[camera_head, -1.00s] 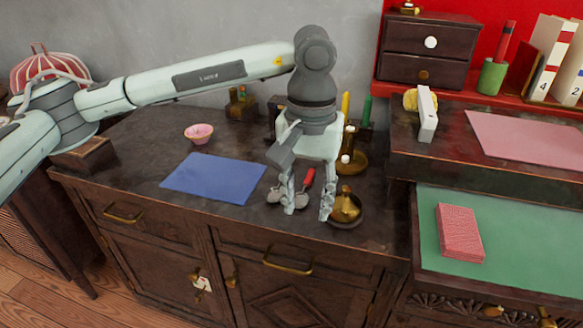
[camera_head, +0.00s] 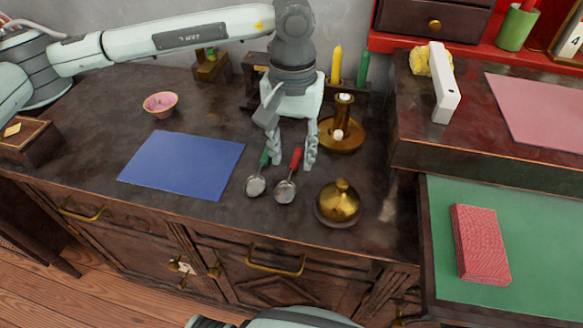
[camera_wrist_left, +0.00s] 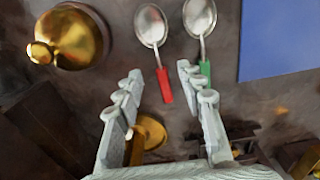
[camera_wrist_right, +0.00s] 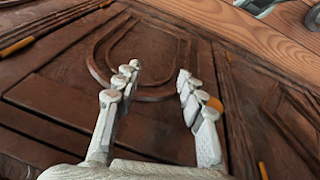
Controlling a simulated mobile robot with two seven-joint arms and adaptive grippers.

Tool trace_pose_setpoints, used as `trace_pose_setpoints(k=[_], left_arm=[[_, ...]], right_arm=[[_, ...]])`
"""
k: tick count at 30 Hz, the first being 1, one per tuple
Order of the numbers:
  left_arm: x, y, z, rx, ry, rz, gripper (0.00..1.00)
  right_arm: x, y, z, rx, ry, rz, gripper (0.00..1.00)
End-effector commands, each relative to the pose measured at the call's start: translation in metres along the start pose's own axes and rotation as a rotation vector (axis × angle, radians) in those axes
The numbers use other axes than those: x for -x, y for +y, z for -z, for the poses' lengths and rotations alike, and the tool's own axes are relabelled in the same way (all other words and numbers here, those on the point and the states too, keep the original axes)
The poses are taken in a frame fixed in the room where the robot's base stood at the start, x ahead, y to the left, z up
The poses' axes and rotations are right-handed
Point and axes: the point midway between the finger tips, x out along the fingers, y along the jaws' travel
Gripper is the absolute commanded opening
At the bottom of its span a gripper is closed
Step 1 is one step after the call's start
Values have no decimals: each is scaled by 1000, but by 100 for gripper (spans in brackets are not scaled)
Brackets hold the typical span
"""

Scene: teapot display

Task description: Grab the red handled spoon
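The red handled spoon (camera_head: 287,186) lies on the dark cabinet top, its red handle pointing to the back. A green handled spoon (camera_head: 257,182) lies just to its left. My left gripper (camera_head: 292,162) is open over the two handles, with one finger near each. In the left wrist view the red handled spoon (camera_wrist_left: 155,38) has its handle end between the open fingers (camera_wrist_left: 158,78), and the green handled spoon (camera_wrist_left: 201,30) has its handle by the right finger. Nothing is gripped. My right gripper (camera_wrist_right: 155,75) is open and empty, facing the wooden cabinet front.
A brass domed pot (camera_head: 339,202) stands right of the spoons. A raised shelf (camera_head: 480,150) bounds the right side.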

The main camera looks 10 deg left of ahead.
Motion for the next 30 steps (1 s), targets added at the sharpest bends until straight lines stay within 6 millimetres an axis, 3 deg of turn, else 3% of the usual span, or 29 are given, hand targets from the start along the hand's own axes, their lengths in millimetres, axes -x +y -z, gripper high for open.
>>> trace_pose_setpoints(k=[6, 13, 23, 30], left_arm=[[-24, 0, 0, 0, -1, 0, 39], [-26, 0, 1, -1, 0, 0, 39], [-25, 0, 1, 0, 0, 0, 0], [-25, 0, 1, 0, 1, 0, 0]], right_arm=[[-5, -2, 0, -3, 1, 5, 40], [-6, -2, 0, -4, 1, 6, 40], [-5, -3, 0, -5, 1, 6, 40], [-5, -3, 0, -5, 1, 6, 40]])
